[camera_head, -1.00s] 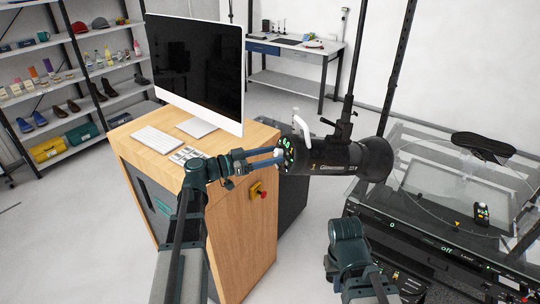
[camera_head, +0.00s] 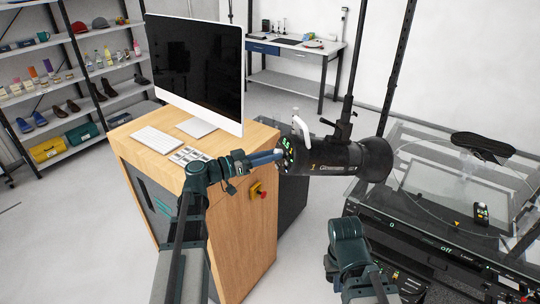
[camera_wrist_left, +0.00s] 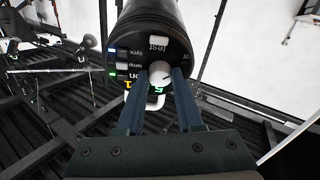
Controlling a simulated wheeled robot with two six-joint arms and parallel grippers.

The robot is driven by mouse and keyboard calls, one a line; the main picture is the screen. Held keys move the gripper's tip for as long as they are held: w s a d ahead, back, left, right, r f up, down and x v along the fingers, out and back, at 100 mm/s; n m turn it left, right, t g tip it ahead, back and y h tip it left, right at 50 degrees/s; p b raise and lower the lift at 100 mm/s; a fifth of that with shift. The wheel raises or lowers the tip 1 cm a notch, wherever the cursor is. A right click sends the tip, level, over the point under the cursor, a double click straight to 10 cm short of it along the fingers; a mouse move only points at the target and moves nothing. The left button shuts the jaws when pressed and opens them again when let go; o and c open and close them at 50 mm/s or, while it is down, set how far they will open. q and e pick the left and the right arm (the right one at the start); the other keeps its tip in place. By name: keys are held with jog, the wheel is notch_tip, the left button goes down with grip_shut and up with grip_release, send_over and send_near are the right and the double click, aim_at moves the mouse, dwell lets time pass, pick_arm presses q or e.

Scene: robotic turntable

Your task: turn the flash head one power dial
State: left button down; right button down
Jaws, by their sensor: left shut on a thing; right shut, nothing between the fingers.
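The flash head (camera_head: 335,157) is a black cylinder marked "1", hanging level from a stand, its control panel facing left. In the head view the fingers mostly hide the dial. My right gripper (camera_head: 346,232) is low, below the flash head and away from it; its fingers are hard to make out.
A wooden cabinet (camera_head: 240,235) with a monitor (camera_head: 196,70), a keyboard (camera_head: 158,139) and a red button (camera_head: 262,195) stands behind my left arm. A glass-topped machine (camera_head: 450,190) is at the right. A white curved handle (camera_head: 318,145) shows by the flash head's panel.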

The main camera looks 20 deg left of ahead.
pick_arm(q)
jog(key=n+y+p, duration=0.1)
jog(key=n, duration=0.2)
jog(key=n+y+p, duration=0.1)
jog(key=n, duration=0.3)
jog(key=n+t+y+p, duration=0.1)
jog(key=n, duration=0.3)
jog(key=shift+s+d+r+y, duration=0.15)
jog(key=shift+d+r+y, duration=0.1)
jog(key=shift+y, duration=0.15)
pick_arm(e)
notch_tip(320, 180, up, 4)
jog(key=shift+f, duration=0.25)
pick_arm(q)
jog(key=shift+n, duration=0.3)
jog(key=shift+f, duration=0.1)
jog(key=c, duration=0.6)
grip_release()
jog(key=shift+o, duration=0.2)
jog(key=shift+s+p, duration=0.15)
jog(key=shift+p, duration=0.15)
pick_arm(e)
jog(key=shift+a+r, duration=0.1)
